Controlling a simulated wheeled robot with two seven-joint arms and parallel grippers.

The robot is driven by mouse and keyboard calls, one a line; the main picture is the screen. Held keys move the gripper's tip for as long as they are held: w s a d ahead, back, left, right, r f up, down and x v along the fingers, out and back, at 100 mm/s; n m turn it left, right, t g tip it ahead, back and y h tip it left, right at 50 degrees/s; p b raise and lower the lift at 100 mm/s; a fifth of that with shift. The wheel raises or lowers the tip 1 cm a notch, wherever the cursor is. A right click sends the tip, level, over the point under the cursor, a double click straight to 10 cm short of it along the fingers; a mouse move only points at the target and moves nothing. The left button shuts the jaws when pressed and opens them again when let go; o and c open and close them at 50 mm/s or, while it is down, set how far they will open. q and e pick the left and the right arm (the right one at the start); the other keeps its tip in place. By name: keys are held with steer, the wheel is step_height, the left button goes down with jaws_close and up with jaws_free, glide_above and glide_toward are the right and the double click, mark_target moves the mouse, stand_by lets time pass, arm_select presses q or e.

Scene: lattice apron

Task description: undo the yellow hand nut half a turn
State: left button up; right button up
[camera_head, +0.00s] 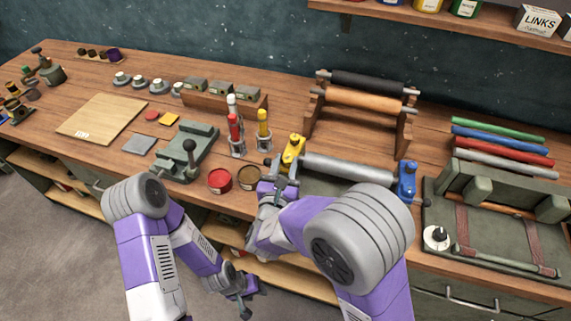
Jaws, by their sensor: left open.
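A yellow bearing block (292,152) stands at the left end of a grey metal roller (348,168). A small yellow knob, which looks like the hand nut (297,138), sits on its top. My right gripper (277,174) is at the near left side of the yellow block, just below the knob. Its fingers are small and partly hidden by my own wrist, so I cannot tell whether it touches the block or holds anything. My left gripper (243,292) is open and empty, low in front of the bench. A blue block (405,179) stands at the roller's right end.
Red (220,180) and brown (249,177) open tins stand left of my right gripper. A rack of rollers (360,99) stands behind the roller. A large green press bed (480,235) fills the right.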

steer(key=c, duration=0.4)
steer(key=shift+d+n+y+b, duration=0.2)
steer(key=shift+n+y+b, duration=0.25)
steer(key=shift+n+y, duration=0.6)
steer(key=shift+m+y, duration=0.25)
steer(key=o, duration=1)
steer(key=shift+o, duration=0.2)
steer(key=shift+s, duration=0.1)
steer(key=s, duration=0.7)
steer(key=shift+s+a, duration=0.25)
steer(key=shift+a, duration=0.05)
